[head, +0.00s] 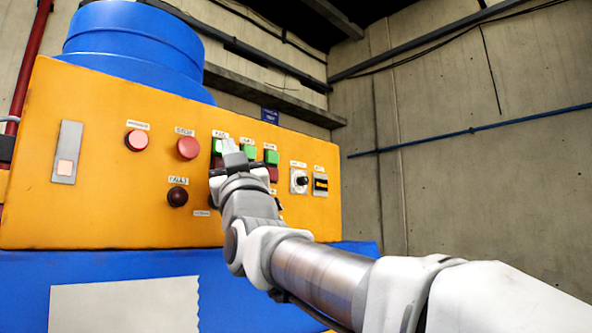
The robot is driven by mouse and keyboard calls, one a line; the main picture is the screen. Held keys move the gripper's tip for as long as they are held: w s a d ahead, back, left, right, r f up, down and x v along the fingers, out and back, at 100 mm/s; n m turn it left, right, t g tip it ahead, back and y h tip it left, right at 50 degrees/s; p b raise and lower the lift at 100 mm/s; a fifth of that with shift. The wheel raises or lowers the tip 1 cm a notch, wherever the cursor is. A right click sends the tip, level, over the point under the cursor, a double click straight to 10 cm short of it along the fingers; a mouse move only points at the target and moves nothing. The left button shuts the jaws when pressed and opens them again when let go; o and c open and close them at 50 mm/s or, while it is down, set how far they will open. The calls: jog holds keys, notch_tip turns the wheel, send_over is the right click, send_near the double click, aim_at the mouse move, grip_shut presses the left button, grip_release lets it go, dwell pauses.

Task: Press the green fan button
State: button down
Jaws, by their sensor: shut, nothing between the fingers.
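Several green buttons sit in a row on the orange control panel (90,130) in the head view. The left green button (217,146) is partly covered by my gripper. The middle green button (249,153) and the right green button (271,157) show beside it. Each has a small label above, too small to read, so I cannot tell which one is the fan button. My gripper (233,148) is shut and empty, its fingertips in front of the panel between the left and middle green buttons. I cannot tell whether they touch anything.
Red buttons (188,148) (137,140) lie to the left, with a dark round knob (177,196) below. A blue drum (135,45) stands behind the panel. Open room lies to the right.

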jog(key=shift+s+d+b, duration=0.55)
jog(key=shift+d+b, duration=0.1)
jog(key=shift+b, duration=0.15)
jog(key=s+d+b, duration=0.3)
jog(key=shift+s+d, duration=0.1)
jog(key=shift+d, duration=0.3)
dwell(0.7)
